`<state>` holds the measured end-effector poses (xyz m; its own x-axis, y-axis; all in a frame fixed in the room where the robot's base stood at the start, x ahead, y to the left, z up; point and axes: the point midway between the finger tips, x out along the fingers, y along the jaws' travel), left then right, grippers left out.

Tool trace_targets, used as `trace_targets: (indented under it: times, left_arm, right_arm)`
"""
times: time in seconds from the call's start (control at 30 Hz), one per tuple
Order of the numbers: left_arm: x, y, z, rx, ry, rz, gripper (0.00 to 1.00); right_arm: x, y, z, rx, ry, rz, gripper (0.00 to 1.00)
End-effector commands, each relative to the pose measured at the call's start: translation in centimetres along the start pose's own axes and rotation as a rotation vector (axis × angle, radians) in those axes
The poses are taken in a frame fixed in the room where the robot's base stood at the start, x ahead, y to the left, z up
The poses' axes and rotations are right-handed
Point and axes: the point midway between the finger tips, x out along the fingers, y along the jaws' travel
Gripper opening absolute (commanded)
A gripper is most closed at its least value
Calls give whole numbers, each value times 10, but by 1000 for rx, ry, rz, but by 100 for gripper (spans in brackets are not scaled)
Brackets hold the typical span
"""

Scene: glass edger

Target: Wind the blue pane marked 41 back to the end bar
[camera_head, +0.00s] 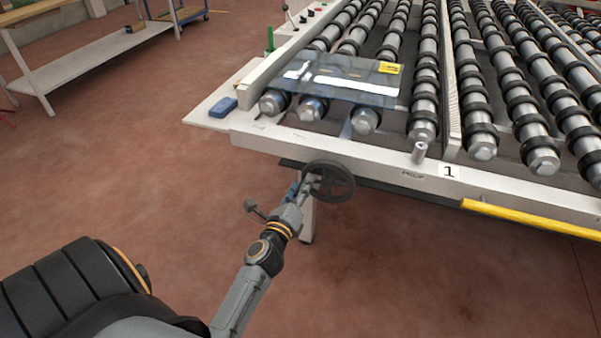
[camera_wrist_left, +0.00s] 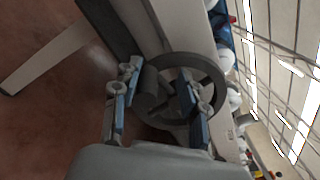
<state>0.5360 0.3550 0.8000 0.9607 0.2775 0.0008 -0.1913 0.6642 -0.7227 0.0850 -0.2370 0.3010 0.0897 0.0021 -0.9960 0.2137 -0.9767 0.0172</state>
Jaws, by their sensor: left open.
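A bluish see-through pane (camera_head: 340,78) with a yellow label (camera_head: 389,68) lies flat on the rollers near the front left corner of the table; I cannot read the label. A dark handwheel (camera_head: 345,190) sits below the table's front edge, and it also shows in the left wrist view (camera_wrist_left: 217,72). My left gripper (camera_head: 304,188) is open at the wheel's left side. In the left wrist view its fingers (camera_wrist_left: 160,82) stand apart on either side of a dark cylindrical knob (camera_wrist_left: 147,90) on the wheel. I cannot tell whether they touch it. My right gripper is out of view.
The roller table's pale front rail (camera_head: 300,139) runs above the wheel. A blue block (camera_head: 223,107) lies on its left corner. A yellow bar (camera_head: 530,219) runs along the front right. A workbench (camera_head: 95,58) stands back left. The floor between is clear.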

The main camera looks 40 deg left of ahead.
Motion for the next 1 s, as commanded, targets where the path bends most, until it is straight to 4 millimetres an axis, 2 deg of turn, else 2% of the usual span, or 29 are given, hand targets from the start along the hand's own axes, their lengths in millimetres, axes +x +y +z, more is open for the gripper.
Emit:
trace_targets:
  times: [0.5,0.9,0.93,1.0]
  left_arm:
    - [-1,-55,50,-1,1,-5,43]
    - [-1,-62,56,-2,4,0,43]
    - [-1,-62,56,-2,4,0,41]
    - [-1,-63,57,7,1,-2,27]
  right_arm:
    - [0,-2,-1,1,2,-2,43]
    - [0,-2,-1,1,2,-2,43]
    - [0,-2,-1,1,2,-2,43]
    - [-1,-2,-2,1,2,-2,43]
